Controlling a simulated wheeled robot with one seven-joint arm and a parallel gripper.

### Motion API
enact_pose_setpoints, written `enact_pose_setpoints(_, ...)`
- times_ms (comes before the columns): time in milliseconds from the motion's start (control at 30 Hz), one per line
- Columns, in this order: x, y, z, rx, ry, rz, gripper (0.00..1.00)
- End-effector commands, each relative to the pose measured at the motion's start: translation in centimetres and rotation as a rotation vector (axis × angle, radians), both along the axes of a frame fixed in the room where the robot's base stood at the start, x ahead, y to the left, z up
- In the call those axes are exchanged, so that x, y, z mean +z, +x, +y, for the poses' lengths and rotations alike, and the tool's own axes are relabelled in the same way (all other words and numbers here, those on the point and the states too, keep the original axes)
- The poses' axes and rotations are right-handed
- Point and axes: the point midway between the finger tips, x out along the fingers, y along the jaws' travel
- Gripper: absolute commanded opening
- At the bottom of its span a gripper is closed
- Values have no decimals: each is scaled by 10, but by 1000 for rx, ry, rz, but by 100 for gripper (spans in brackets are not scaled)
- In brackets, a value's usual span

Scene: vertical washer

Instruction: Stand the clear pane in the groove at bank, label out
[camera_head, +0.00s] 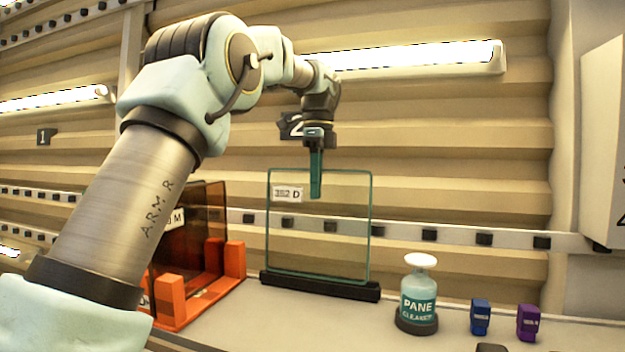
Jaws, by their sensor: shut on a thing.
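The clear pane (330,235) is upright, with greenish edges. A white label (287,194) reading roughly "352 D" is at its upper left and reads the right way round from here. My gripper (316,178) is shut on the pane's top edge from above, its teal fingers reaching down over the glass. The pane's lower edge meets a long black bar (320,287) on the counter; I cannot tell how deep it sits there. No sign reading "bank" can be made out.
An orange rack (218,284) with an amber pane (203,230) stands at left, partly hidden by my arm. A pane cleaner bottle (418,295), a blue item (480,317) and a purple item (528,322) stand at right. A ribbed wall (450,150) is behind.

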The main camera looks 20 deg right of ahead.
Motion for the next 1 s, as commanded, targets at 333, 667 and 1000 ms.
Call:
enact_pose_setpoints(333,-6,19,-18,-1,-2,-2,0)
enact_pose_setpoints(667,-8,25,-23,-1,-1,-1,0)
enact_pose_setpoints(1000,-8,25,-23,-1,-1,-1,0)
